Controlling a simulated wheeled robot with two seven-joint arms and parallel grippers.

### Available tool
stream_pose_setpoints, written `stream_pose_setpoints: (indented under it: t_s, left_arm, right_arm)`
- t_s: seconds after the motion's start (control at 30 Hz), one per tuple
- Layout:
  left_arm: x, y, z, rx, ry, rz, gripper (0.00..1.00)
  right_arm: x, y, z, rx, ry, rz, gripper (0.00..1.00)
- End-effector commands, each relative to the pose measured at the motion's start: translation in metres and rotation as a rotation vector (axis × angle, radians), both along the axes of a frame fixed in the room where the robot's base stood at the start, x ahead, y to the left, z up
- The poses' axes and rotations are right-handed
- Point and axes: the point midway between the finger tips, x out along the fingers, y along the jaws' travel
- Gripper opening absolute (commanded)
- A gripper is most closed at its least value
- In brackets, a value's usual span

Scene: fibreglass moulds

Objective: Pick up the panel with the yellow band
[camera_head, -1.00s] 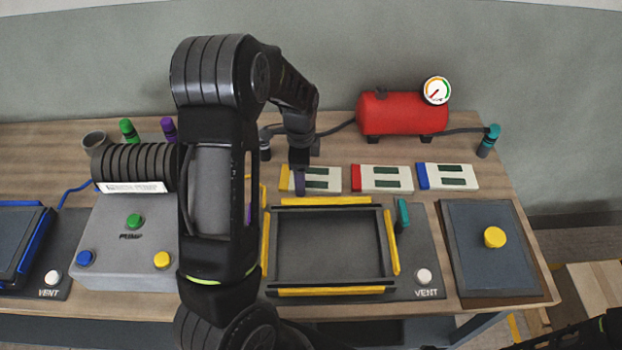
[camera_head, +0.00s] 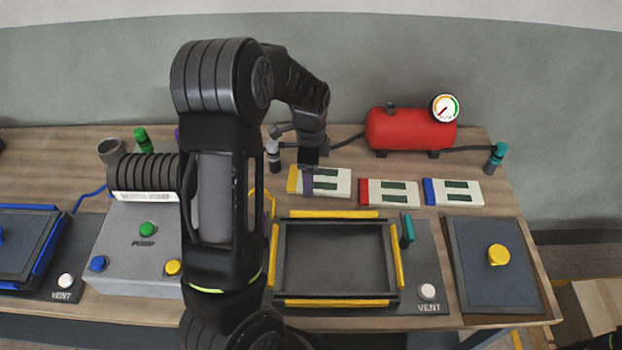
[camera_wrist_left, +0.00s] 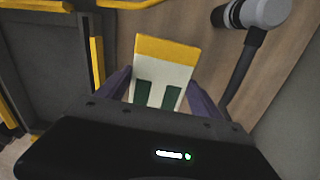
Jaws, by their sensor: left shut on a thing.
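The panel with the yellow band (camera_head: 333,182) is white with dark green slots and a yellow strip at its left end. It sits higher in the head view than the panels beside it, a little above the table. My left gripper (camera_head: 308,186) has purple fingers and is shut on this panel. In the left wrist view the panel (camera_wrist_left: 169,66) is between the fingers, its yellow end pointing away. A panel with a red band (camera_head: 390,193) and one with a blue band (camera_head: 454,192) lie on the table to the right. My right gripper is not in view.
A dark mould (camera_head: 333,258) with yellow edge strips lies in front of the panels. A grey pump box (camera_head: 125,270) stands left, a red tank with gauge (camera_head: 410,131) behind. A dark plate with yellow knob (camera_head: 480,280) is at right. A hose end (camera_wrist_left: 262,12) is near the gripper.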

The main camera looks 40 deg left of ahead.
Motion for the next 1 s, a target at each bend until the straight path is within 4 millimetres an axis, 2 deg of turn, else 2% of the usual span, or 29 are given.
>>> stream_pose_setpoints:
  t_s: [0.1,0.3,1.0]
  left_arm:
    - [0.001,0.000,0.025,-0.001,-0.006,0.000,0.32]
    - [0.001,0.000,0.048,0.000,-0.002,-0.001,0.32]
    - [0.000,-0.001,0.051,0.000,-0.001,-0.001,0.32]
  right_arm:
    - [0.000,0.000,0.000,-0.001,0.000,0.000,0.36]
    - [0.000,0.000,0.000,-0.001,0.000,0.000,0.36]
    - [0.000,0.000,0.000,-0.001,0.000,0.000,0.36]
